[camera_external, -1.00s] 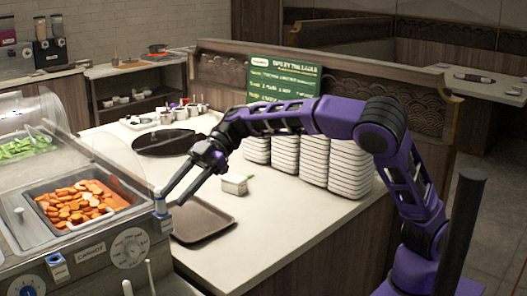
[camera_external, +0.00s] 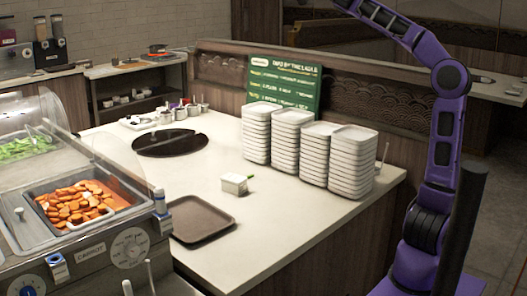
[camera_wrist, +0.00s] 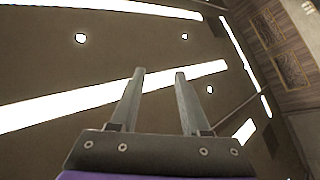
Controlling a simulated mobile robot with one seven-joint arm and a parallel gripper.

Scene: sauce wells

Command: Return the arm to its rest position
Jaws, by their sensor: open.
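My purple arm (camera_external: 445,130) stands at the right in the external view, raised high and folded up and back over the counter's right side. Its far end runs out of the top of that view. My gripper (camera_wrist: 158,74) shows in the wrist view with its two grey fingers apart and nothing between them. Behind the fingers is a dark ceiling with bright light strips, so the gripper points upward.
The counter (camera_external: 275,225) holds several stacks of white trays (camera_external: 350,160), a brown tray (camera_external: 202,219), a small white container (camera_external: 234,184) and a round black plate (camera_external: 170,143). A green sign (camera_external: 285,80) stands behind. A carrot bin (camera_external: 75,205) is at left.

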